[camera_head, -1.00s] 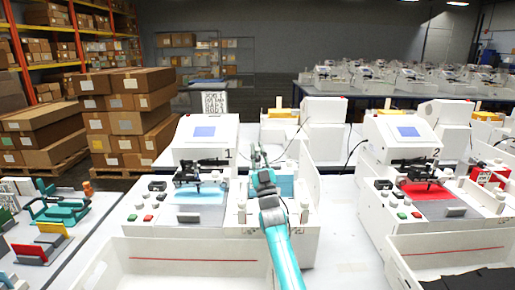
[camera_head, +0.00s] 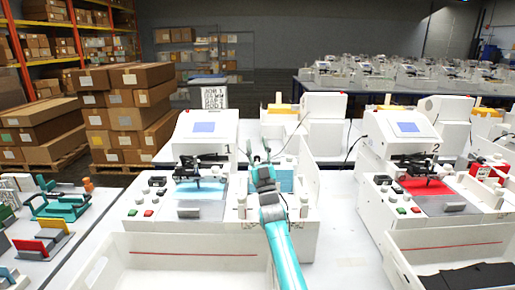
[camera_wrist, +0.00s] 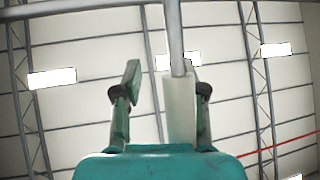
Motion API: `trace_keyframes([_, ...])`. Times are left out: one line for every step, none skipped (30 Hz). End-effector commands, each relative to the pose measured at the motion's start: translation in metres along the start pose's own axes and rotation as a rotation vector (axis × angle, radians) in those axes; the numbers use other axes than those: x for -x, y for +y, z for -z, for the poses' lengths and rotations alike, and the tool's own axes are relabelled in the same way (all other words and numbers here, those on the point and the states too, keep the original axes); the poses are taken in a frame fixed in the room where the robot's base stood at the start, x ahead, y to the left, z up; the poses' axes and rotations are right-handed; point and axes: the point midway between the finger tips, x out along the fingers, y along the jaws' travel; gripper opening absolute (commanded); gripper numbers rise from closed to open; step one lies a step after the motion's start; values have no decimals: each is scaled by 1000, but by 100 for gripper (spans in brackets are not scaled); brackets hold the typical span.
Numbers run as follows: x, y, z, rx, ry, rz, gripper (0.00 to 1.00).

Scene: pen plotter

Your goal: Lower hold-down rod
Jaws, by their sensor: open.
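Plotter 1 (camera_head: 207,140) is a white machine with a small blue screen and a black pen carriage (camera_head: 200,168) over a light-blue sheet (camera_head: 212,188). My teal gripper (camera_head: 262,152) is raised beside its right half, fingers apart and pointing up and away. In the wrist view my gripper (camera_wrist: 163,85) is open. A pale vertical rod with a thick white sleeve (camera_wrist: 181,110) stands close by the right finger, partly covering it. A thin grey bar (camera_wrist: 70,7) crosses the top of that view. I cannot tell whether a finger touches the rod.
Plotter 2 (camera_head: 405,135), with a red sheet (camera_head: 428,187), stands to the right. A white open bin (camera_head: 190,253) lies in front of plotter 1. A light-blue stack (camera_head: 285,180) sits right behind my gripper. Teal and red fixtures (camera_head: 55,205) lie at left. Cartons stand behind.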

Motion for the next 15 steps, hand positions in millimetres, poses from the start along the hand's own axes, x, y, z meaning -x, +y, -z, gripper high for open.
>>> trace_keyframes([-4,0,4,0,3,0,41])
trace_keyframes([-6,1,6,0,4,0,41])
trace_keyframes([-10,2,10,0,5,0,41])
trace_keyframes([-13,2,13,0,5,0,41])
trace_keyframes([-16,3,16,0,4,-1,41])
trace_keyframes([-22,5,21,-1,6,-1,41])
trace_keyframes([-26,6,25,-1,5,-1,41])
trace_keyframes([-30,6,28,-1,5,-1,41])
trace_keyframes([-35,8,34,0,5,-1,41])
trace_keyframes([-40,8,37,0,5,-1,41])
trace_keyframes([-44,9,41,1,5,0,41])
trace_keyframes([-48,10,45,1,4,0,41])
trace_keyframes([-51,11,48,1,3,0,41])
trace_keyframes([-54,12,51,0,4,-1,41])
trace_keyframes([-58,13,54,0,3,-1,41])
